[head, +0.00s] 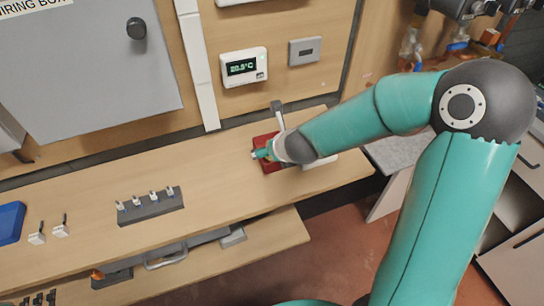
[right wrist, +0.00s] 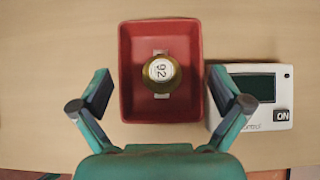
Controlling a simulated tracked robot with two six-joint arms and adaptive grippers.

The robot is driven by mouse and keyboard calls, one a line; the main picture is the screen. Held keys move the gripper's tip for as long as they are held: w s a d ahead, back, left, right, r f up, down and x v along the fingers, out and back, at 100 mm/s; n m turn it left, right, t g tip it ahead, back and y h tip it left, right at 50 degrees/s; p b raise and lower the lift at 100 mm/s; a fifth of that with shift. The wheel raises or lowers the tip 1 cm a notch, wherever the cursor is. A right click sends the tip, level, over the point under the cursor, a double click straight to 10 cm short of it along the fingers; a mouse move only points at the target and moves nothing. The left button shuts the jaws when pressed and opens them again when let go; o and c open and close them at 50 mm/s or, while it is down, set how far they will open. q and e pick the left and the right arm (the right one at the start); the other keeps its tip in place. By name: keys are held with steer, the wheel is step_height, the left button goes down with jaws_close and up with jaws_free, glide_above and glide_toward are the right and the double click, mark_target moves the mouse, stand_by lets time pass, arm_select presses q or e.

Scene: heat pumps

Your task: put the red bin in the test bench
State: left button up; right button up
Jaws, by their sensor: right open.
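The red bin (right wrist: 127,90) sits on the wooden bench in the right wrist view, with a round brass-coloured item (right wrist: 160,72) marked 92 inside it. In the head view the red bin (head: 264,143) is mostly hidden behind my right arm's wrist. My right gripper (right wrist: 165,90) is open, with one finger on each side of the bin. The fingers look apart from its walls, though the right one is close to it. The left gripper is not in view. I cannot tell which thing is the test bench.
A white device (right wrist: 262,95) with a dark screen and an ON label lies just right of the bin. On the wooden bench (head: 90,205), a grey rack (head: 150,205) and a blue bin (head: 10,222) stand to the left. A thermostat (head: 243,67) is on the wall behind.

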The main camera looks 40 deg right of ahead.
steer(key=shift+x, duration=0.95)
steer(key=shift+c, duration=0.3)
steer(key=shift+r, duration=0.1)
steer(key=c, duration=1.2)
steer(key=shift+c, duration=0.2)
steer(key=shift+r, duration=0.1)
